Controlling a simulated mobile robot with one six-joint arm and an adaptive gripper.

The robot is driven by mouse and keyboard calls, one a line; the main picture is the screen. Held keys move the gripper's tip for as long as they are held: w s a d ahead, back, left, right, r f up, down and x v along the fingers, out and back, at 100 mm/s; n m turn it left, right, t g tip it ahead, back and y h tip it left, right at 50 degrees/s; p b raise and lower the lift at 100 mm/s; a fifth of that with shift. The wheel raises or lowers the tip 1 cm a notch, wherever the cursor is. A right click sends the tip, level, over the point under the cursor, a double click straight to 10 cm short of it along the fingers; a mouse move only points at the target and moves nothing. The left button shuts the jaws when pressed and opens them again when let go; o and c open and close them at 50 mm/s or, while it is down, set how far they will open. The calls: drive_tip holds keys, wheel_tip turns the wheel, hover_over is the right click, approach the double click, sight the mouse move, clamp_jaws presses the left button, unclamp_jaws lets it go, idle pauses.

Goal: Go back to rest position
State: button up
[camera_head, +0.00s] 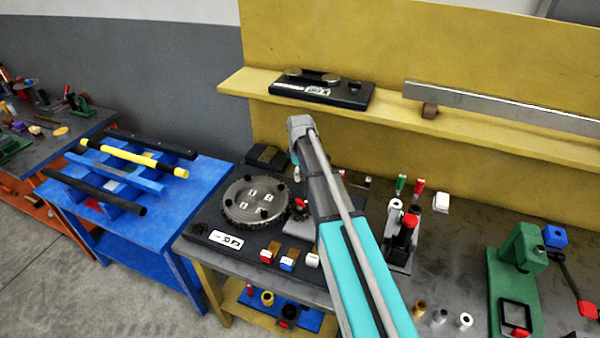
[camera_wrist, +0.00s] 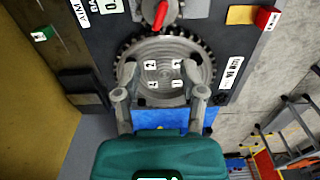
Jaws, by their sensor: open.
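My gripper (camera_wrist: 160,72) is open and empty in the wrist view, its two fingers spread apart. Beyond them is the toothed round plate (camera_wrist: 165,52) of the tilting positioner, with small number labels on its face. A red pointer knob (camera_wrist: 160,14) sits beside the plate on the dark base. In the head view the round plate (camera_head: 256,201) lies on the dark base (camera_head: 208,232) on the workbench. My arm reaches up from the lower edge, and its wrist end is up and to the right of the plate. The fingers are not clearly visible there.
A blue table (camera_head: 175,215) with black and yellow bars stands at left. A yellow shelf (camera_head: 390,112) behind holds a dark device (camera_head: 322,91) and a metal beam (camera_head: 500,104). Right of my arm are tools in a holder (camera_head: 402,240) and a green press (camera_head: 515,270).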

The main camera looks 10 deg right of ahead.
drive_tip(key=s+f+m+b, duration=0.3)
drive_tip(key=s, duration=0.5)
drive_tip(key=s+f+m+b, duration=0.3)
drive_tip(key=s+m, duration=0.1)
drive_tip(key=s, duration=0.4)
drive_tip(key=s+a+f+m+b, duration=0.1)
drive_tip(key=s+f+m+b, duration=0.2)
drive_tip(key=s, duration=0.5)
drive_tip(key=shift+m, duration=0.5)
drive_tip(key=shift+s+d, duration=0.1)
